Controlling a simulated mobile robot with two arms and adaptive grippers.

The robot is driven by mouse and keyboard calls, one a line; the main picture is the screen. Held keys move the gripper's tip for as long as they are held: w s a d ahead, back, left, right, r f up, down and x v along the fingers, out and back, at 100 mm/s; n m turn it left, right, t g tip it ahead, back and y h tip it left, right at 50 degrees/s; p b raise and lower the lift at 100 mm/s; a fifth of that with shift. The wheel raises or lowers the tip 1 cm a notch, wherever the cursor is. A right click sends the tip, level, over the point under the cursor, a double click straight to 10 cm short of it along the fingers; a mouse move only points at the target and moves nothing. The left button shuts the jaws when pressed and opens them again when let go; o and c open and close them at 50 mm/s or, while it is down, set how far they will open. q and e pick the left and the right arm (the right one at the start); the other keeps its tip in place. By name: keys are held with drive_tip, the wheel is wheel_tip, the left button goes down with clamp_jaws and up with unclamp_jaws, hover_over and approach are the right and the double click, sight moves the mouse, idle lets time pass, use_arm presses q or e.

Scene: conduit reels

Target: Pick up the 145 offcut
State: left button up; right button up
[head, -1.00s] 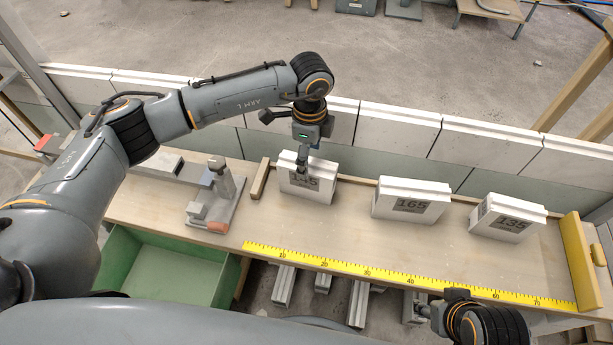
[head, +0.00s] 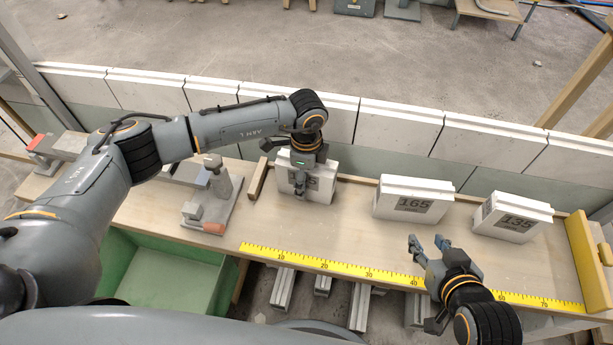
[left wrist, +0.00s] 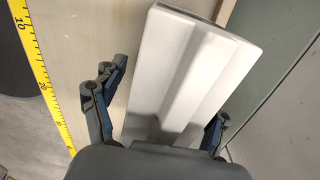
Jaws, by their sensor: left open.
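The 145 offcut (head: 321,180) is a white block standing on the bench, its dark label partly covered by my left gripper (head: 299,188). That gripper is over the block from above. In the left wrist view the white block (left wrist: 178,65) lies between the open fingers of my left gripper (left wrist: 163,110), one on each side. A gap shows between the left finger and the block; whether the right finger touches it I cannot tell. My right gripper (head: 425,243) is open and empty above the front of the bench, near the yellow tape.
The 165 block (head: 412,200) and 135 block (head: 511,217) stand to the right. A wooden strip (head: 257,177) and a grey fixture (head: 213,205) are left of the offcut. A yellow tape (head: 350,270) edges the bench (head: 340,235); a green bin (head: 165,275) sits below.

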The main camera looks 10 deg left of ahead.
use_arm(q)
clamp_jaws()
drive_tip(key=shift+r, duration=0.1)
idle(0.4)
